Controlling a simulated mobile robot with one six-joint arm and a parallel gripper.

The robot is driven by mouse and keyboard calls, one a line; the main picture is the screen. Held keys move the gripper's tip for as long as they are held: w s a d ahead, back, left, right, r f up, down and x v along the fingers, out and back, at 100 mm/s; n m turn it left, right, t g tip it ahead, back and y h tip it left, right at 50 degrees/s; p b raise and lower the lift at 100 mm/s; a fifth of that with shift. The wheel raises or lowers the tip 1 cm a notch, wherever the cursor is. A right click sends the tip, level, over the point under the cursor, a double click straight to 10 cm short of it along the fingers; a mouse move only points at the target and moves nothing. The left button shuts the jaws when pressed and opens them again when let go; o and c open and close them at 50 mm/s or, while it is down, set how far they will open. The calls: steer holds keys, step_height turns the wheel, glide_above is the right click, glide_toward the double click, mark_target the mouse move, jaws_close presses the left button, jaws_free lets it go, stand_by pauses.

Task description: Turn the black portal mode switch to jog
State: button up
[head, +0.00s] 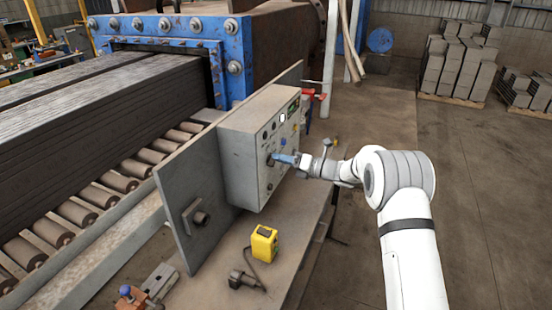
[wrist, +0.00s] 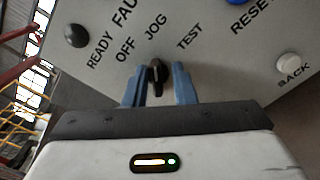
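The black mode switch (wrist: 156,76) is in the middle of the wrist view, on a grey panel with the labels OFF, JOG and TEST (wrist: 189,36) around it. Its handle stands roughly upright in the picture, its upper end towards JOG; I cannot tell its exact setting. My gripper (wrist: 160,86) is open, with one blue finger on each side of the switch. A gap shows on the right; I cannot tell whether the left finger touches it. In the head view my gripper (head: 284,158) is at the front of the grey control box (head: 238,165), hiding part of it.
A black READY button (wrist: 76,36), a white BACK button (wrist: 288,62) and a blue button (wrist: 236,1) are on the panel. A yellow device (head: 264,244) stands on the ledge below the box. Rollers and a dark slab lie behind. Open floor is at right.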

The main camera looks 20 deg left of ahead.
steer(key=shift+o, duration=0.7)
steer(key=shift+s+a, duration=0.1)
steer(key=shift+a, duration=0.1)
steer(key=shift+d, duration=0.1)
steer(key=d+b, duration=0.2)
steer(key=d, duration=0.5)
steer(key=shift+s+d, duration=0.3)
